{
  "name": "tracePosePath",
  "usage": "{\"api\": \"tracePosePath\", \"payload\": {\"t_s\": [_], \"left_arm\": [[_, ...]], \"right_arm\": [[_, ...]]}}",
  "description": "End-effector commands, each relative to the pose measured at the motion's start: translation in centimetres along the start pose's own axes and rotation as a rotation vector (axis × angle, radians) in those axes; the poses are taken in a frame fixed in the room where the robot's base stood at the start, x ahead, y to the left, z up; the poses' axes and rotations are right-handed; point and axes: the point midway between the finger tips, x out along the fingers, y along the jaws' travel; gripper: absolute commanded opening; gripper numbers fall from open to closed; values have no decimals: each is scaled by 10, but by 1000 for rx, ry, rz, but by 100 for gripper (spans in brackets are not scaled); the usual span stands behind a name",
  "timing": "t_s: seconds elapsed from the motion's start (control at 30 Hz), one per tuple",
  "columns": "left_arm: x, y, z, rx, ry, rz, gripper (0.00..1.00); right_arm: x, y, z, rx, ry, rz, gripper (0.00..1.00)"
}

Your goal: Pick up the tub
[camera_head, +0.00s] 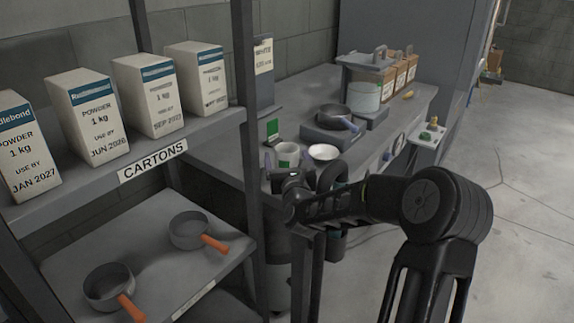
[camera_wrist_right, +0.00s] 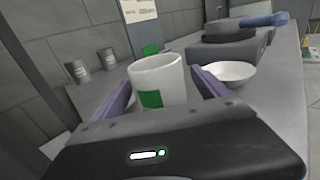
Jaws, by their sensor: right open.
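The tub is a white cup-like container with a green patch, seen in the head view (camera_head: 287,154) on the grey bench, just beyond my right gripper. In the right wrist view the tub (camera_wrist_right: 158,80) stands upright between the two purple fingers of my right gripper (camera_wrist_right: 162,92). The fingers are apart on either side of it, and I cannot tell whether they touch it. In the head view my right gripper (camera_head: 284,160) is partly hidden by its own wrist. The tub's base is hidden behind the gripper body. My left gripper is not in view.
A white bowl (camera_head: 323,153) sits close to the right of the tub. A green item (camera_head: 272,130) stands behind it. A pan (camera_head: 335,118) rests on a hob further back. A shelf rack with cartons (camera_head: 85,115) and saucepans (camera_head: 190,232) stands at left.

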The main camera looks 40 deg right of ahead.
Motion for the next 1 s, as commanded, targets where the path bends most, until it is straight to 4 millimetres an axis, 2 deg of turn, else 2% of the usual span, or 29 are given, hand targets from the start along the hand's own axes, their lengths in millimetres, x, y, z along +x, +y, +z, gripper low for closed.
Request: {"api": "tracePosePath", "payload": {"t_s": [0.27,0.9,1.0], "left_arm": [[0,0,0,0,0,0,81],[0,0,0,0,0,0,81],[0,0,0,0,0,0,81]], "right_arm": [[0,0,0,0,0,0,85],[0,0,0,0,0,0,34],[0,0,1,0,-3,0,34]]}}
